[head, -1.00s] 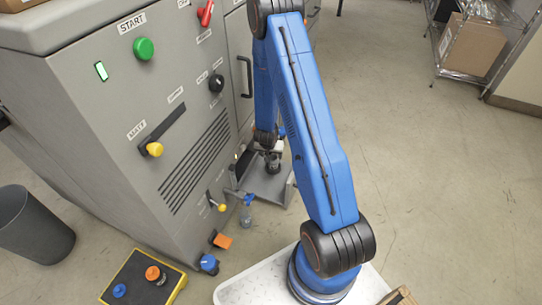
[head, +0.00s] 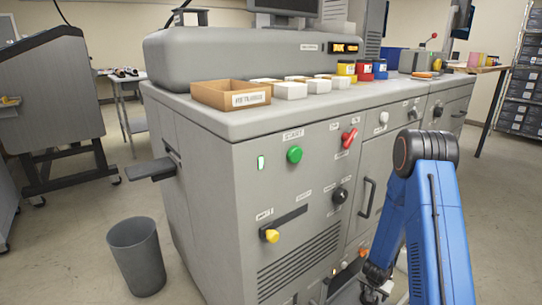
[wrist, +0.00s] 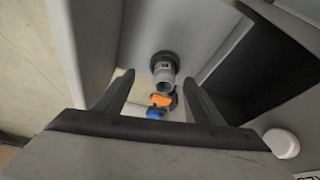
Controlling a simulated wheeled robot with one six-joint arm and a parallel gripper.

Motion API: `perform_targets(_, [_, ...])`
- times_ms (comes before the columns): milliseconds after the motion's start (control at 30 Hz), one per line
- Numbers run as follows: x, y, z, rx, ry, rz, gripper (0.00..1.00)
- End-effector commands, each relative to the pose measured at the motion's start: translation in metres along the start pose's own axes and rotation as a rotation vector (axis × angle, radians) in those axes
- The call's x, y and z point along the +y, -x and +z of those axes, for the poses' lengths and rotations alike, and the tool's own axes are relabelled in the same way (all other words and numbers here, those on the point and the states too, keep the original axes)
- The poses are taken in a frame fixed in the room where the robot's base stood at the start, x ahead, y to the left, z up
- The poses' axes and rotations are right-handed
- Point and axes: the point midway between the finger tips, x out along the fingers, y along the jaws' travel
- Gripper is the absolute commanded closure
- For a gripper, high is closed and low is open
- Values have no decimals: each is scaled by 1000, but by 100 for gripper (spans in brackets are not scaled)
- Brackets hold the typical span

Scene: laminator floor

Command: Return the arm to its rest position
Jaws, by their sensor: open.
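My arm, blue with black joints, stands folded at the right of the head view, its elbow up in front of the grey machine (head: 215,190). My gripper hangs low by the machine's front, near the bottom edge of the head view, where its tips are hard to make out. In the wrist view my gripper (wrist: 156,88) is open, with its two dark fingers apart and nothing held between them. Beyond the fingers show a dark round fitting with a grey nozzle (wrist: 163,68), an orange part (wrist: 161,100) and a blue part (wrist: 155,113).
The machine front carries a green button (head: 294,155), a red handle (head: 349,138) and a yellow knob (head: 271,236). An open cardboard box (head: 205,92) and several small boxes and tubs stand on top. A grey bin (head: 137,257) stands left on the floor. Open floor lies at right.

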Motion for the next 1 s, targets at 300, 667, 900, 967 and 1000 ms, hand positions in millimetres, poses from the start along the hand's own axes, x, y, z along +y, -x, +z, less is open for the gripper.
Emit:
perform_targets(300, [-17, 37, -12, -3, 22, -49, 37])
perform_targets(667, [-47, 129, -27, -14, 87, -152, 37])
perform_targets(900, [-61, 207, -28, -23, 154, -222, 37])
perform_targets(967, [-63, 226, -26, -25, 172, -238, 37])
perform_targets(1000, [-64, 239, -25, -27, 186, -247, 37])
